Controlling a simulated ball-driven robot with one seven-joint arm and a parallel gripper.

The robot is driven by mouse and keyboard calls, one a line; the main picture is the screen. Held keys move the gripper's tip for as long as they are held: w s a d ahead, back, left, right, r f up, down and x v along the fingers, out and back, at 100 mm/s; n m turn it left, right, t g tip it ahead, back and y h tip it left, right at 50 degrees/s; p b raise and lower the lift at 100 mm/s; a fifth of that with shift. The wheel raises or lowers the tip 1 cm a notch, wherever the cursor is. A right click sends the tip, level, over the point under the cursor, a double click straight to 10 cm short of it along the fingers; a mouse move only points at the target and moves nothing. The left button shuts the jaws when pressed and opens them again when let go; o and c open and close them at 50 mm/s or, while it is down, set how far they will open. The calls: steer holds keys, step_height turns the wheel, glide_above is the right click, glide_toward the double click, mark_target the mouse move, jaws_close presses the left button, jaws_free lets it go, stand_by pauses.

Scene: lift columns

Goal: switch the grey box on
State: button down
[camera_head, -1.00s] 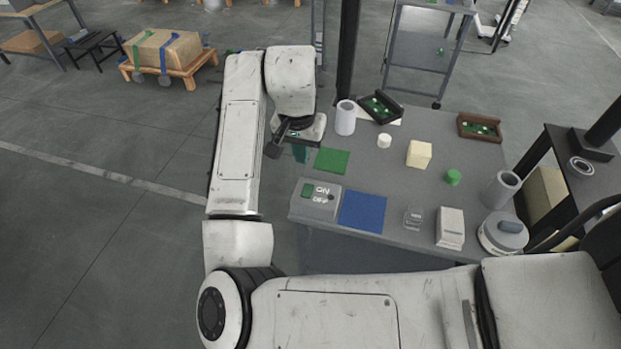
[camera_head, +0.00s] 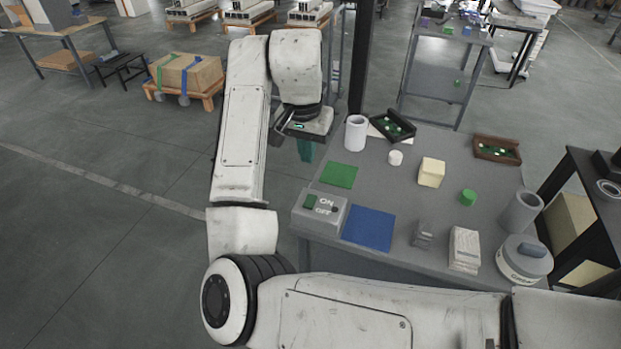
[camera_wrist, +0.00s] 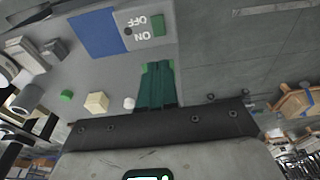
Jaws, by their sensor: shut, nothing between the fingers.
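The grey box (camera_head: 330,226) sits at the near left corner of the table, with ON and OFF lettering, a green patch (camera_head: 310,201) and a small dark knob (camera_head: 334,209) on top. Which setting the knob is at is too small to tell. The box also shows in the wrist view (camera_wrist: 143,37), upside down, with its green patch and knob. My gripper (camera_head: 305,158) is shut and empty, its teal fingers pointing down beyond the box, by the table's left edge. In the wrist view the fingers (camera_wrist: 158,68) are together, apart from the box, and partly cover the green mat.
A blue mat (camera_head: 368,228) lies right of the box and a green mat (camera_head: 339,175) behind it. A white cylinder (camera_head: 355,133), cream block (camera_head: 431,173), green cylinder (camera_head: 468,197) and dark trays (camera_head: 392,126) stand farther off. A dark post rises behind the table.

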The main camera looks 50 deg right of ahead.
mark_target(312, 196)
steer(key=f, duration=0.4)
steer(key=d+f, duration=0.1)
steer(key=f, duration=0.4)
steer(key=d+f+b, duration=0.1)
steer(key=f, duration=0.3)
steer(key=shift+w+f, duration=0.3)
steer(key=shift+w, duration=0.05)
